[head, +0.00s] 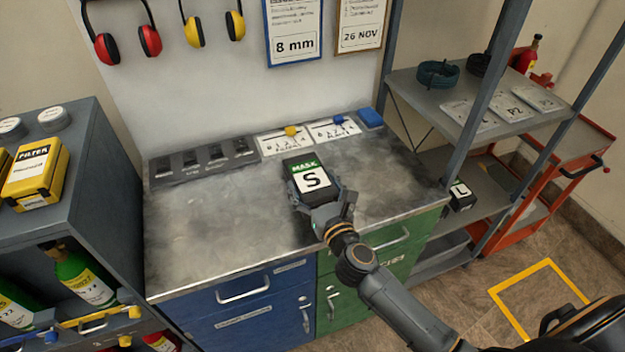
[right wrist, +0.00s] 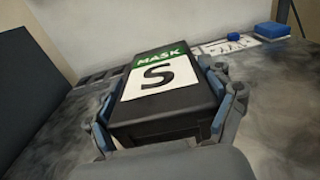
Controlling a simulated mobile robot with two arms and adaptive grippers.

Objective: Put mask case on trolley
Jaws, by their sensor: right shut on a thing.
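A black mask case (head: 309,178) with a green and white label reading "MASK S" is at the middle of the metal workbench top (head: 215,225). My right gripper (head: 322,200) is shut on this case from the front. In the right wrist view the case (right wrist: 163,95) sits between the two fingers (right wrist: 168,108), one on each side. I cannot tell whether the case touches the bench. The orange-red trolley (head: 590,147) stands at the far right behind the grey shelf rack, which partly hides it. My left gripper is not in view.
The grey shelf rack (head: 480,190) stands between bench and trolley, its post upright near the bench's right edge. A second black case marked "L" (head: 459,195) is on its lower shelf. Cards and a blue block (head: 370,118) lie at the bench's back. A yellow floor square (head: 540,298) is at lower right.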

